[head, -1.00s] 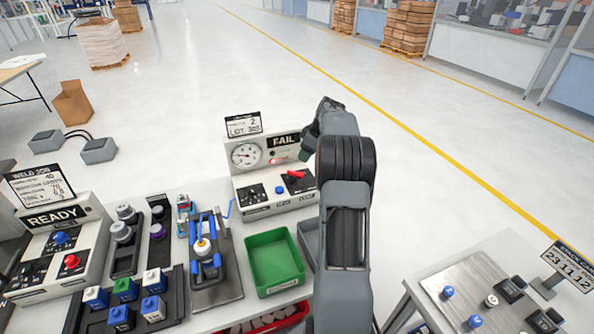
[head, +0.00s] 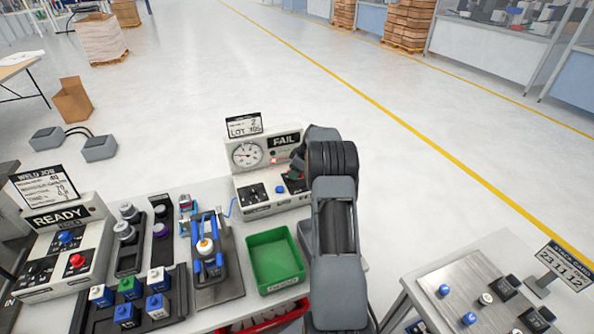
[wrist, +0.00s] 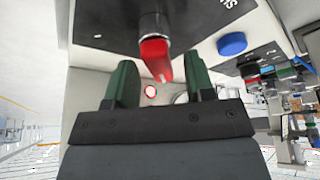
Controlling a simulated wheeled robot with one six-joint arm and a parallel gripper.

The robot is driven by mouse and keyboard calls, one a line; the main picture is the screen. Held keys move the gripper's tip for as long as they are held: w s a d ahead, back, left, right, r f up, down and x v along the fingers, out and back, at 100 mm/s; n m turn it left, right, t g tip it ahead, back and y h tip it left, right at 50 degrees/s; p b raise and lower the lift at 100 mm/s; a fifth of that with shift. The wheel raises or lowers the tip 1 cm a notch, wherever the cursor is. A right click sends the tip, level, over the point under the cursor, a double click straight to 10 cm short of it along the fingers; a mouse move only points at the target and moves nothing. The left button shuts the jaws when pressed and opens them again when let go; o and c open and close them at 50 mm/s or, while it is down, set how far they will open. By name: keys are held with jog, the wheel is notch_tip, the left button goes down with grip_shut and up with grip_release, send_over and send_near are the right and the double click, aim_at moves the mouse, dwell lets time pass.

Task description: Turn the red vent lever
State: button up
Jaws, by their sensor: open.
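The red vent lever (wrist: 155,58) shows in the wrist view, on a dark panel at the top centre. My gripper (wrist: 160,85) is open, its two green fingers spread on either side of the lever's lower end. I cannot tell whether either finger touches it. In the head view my gripper (head: 297,179) is at the right part of the gauge box (head: 262,208), and my arm and gripper hide most of the lever there.
A blue button (wrist: 232,44) sits beside the lever. The box bears a round gauge (head: 247,154) and a FAIL sign (head: 285,141). A green bin (head: 275,262) stands in front. A fixture with blue clamps (head: 207,262) stands to its left.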

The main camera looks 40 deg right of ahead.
jog(key=shift+c, duration=0.2)
grip_shut()
jog(key=shift+f+m+b, duration=0.1)
jog(key=shift+m+b, duration=0.2)
jog(key=shift+b, duration=0.2)
jog(key=shift+d+f+m+h+b, duration=0.15)
jog(key=shift+m+h+b, duration=0.35)
jog(key=shift+m+b, duration=0.55)
jog(key=m, duration=0.1)
jog(key=m+h+b, duration=0.1)
jog(key=m, duration=0.1)
jog(key=m+h+b, duration=0.1)
jog(key=m, duration=0.1)
jog(key=shift+d+t, duration=0.3)
jog(key=m, duration=0.2)
jog(key=m+h+b, duration=0.1)
jog(key=m, duration=0.2)
jog(key=shift+s+d+m+g+h, duration=0.1)
jog(key=shift+d+m+g+h, duration=0.2)
jog(key=shift+m+g+h, duration=0.1)
jog(key=shift+s+d+m+g+h+b, duration=0.1)
jog(key=shift+m+g+h+b, duration=0.4)
jog(key=shift+m, duration=0.6)
jog(key=shift+s+d+m+g+h+b, duration=0.1)
jog(key=shift+m+g+b, duration=0.1)
jog(key=shift+m+b, duration=0.7)
jog(key=shift+m, duration=0.35)
